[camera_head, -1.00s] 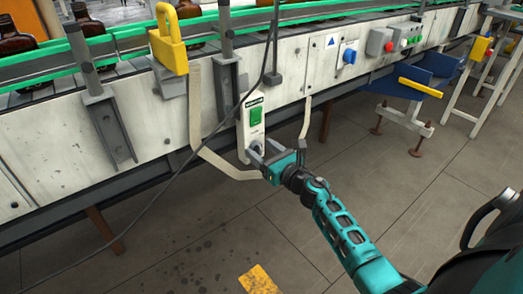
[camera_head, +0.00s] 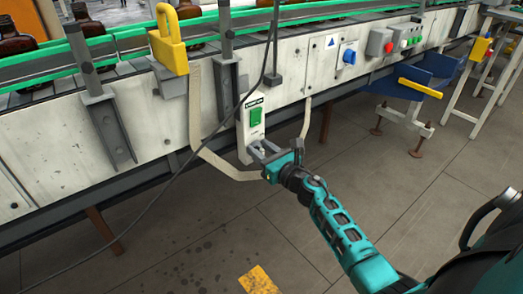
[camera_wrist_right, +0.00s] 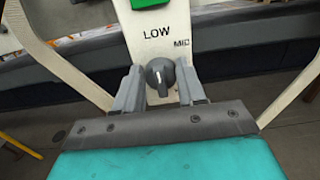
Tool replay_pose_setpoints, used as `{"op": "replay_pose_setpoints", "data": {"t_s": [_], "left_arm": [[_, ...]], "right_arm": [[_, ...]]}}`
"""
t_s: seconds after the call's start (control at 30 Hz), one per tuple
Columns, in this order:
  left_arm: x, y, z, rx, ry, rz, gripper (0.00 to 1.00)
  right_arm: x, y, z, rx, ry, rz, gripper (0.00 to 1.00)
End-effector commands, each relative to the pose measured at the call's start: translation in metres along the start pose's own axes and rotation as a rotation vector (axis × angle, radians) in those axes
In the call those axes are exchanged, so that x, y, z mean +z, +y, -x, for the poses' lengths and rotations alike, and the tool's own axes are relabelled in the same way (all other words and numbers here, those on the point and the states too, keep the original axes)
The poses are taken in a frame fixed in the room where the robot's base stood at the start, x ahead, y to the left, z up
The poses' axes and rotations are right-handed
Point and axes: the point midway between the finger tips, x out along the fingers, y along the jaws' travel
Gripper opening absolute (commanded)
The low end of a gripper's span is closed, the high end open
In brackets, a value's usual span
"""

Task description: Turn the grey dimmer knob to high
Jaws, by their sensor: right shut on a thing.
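The grey dimmer knob (camera_wrist_right: 160,74) is on the lower part of a white control panel (camera_head: 244,136), below a green switch (camera_head: 256,116). In the right wrist view the words LOW and MID show above the knob. A pale mark on the knob points roughly upward, near LOW; its exact setting is hard to tell. No HIGH label shows. My right gripper (camera_head: 260,149) is shut on the knob, with one finger on each side, as the right wrist view (camera_wrist_right: 160,88) shows. In the head view the fingers mostly hide the knob. My left gripper is not in view.
The panel hangs on the side of a conveyor (camera_head: 90,135) carrying amber bottles (camera_head: 16,40). A pale bent strap (camera_head: 197,110) and a dark cable (camera_head: 190,160) run close by. A yellow padlock (camera_head: 169,45) is above left. The floor in front is open.

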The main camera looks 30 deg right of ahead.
Motion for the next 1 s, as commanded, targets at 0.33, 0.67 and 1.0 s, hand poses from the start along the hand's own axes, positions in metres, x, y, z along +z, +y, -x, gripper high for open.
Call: {"op": "replay_pose_setpoints", "data": {"t_s": [0.33, 0.67, 1.0], "left_arm": [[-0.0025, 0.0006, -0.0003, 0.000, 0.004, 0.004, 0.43], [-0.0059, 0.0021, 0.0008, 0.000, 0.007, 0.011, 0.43], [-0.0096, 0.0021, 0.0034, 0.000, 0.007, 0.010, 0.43]], "right_arm": [[-0.0003, -0.0003, 0.0003, 0.001, 0.001, -0.063, 0.09], [-0.0005, -0.0016, 0.0004, 0.002, 0.002, -0.308, 0.09], [-0.0015, -0.0037, 0.0004, 0.000, 0.003, -0.633, 0.09]]}}
